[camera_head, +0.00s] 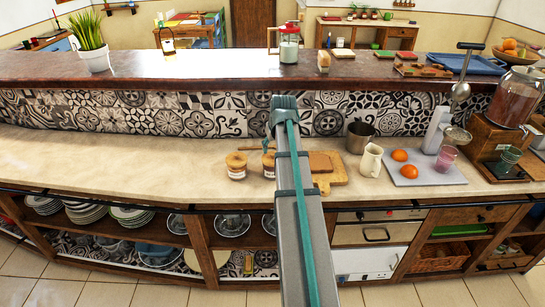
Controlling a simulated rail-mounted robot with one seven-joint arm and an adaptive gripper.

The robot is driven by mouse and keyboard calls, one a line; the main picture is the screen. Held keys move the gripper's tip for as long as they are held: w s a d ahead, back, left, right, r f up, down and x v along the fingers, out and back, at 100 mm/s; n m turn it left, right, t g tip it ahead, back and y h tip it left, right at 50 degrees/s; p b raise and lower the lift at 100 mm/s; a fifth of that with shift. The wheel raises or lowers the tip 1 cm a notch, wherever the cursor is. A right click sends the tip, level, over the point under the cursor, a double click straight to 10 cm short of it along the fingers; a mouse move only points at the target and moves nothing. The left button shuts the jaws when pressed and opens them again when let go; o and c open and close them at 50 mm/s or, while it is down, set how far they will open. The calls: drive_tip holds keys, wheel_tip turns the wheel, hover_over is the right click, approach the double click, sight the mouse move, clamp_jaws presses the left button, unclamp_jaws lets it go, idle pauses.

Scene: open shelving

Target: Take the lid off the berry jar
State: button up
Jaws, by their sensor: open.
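Two small glass jars with tan lids stand side by side on the pale worktop, just left of my arm. The left jar (236,166) is in full view and has a light label and its lid on. The right jar (268,164) is close to my arm, with its lid on. The labels are too small to read, so I cannot tell which is the berry jar. My gripper (262,148) shows only in part, as small dark teal pieces above and behind the jars beside my arm. It is open, with nothing seen in it.
Right of my arm are a wooden board (328,176), a white mug (371,160), a metal pot (359,137) and a grey board (423,169) with oranges. A raised ledge (200,68) runs behind. The worktop on the left (110,152) is clear.

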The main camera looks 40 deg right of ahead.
sight(272, 152)
drive_tip(key=shift+p+x, duration=0.35)
drive_tip(key=shift+x, duration=1.3)
clamp_jaws()
